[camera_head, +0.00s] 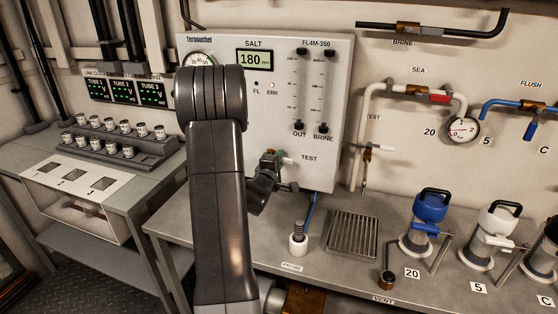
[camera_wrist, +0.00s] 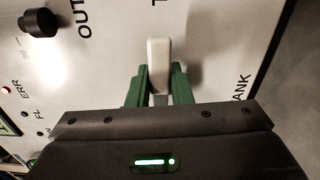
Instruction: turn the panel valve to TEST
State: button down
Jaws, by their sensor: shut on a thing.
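The panel valve's pale handle (camera_wrist: 159,52) stands between my gripper's green fingers in the wrist view. My gripper (camera_wrist: 159,82) is shut on it, one finger on each side. The handle's free end points toward the top of the wrist view, where a label begins with "T". In the head view my gripper (camera_head: 272,165) is at the lower part of the white panel (camera_head: 225,105), just left of the word TEST (camera_head: 309,158). My arm and gripper hide most of the valve there. The valve's hub is hidden in the wrist view.
A grey bench (camera_head: 340,280) runs below the panel. On it are a probe holder (camera_head: 298,241), a slatted drain tray (camera_head: 352,235) and a blue-topped canister (camera_head: 428,210). A rack of small vials (camera_head: 120,140) is at left. A black knob (camera_wrist: 40,22) juts from the panel.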

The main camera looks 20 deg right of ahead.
jog(key=c, duration=1.3)
grip_release()
jog(key=shift+r, duration=0.15)
jog(key=b+v, duration=0.2)
jog(key=v, duration=1.1)
jog(key=shift+s+a, duration=0.25)
jog(key=shift+s, duration=0.05)
jog(key=p+x, duration=0.2)
jog(key=x, duration=1.1)
jog(key=shift+w+d, duration=0.25)
jog(key=shift+w, duration=0.05)
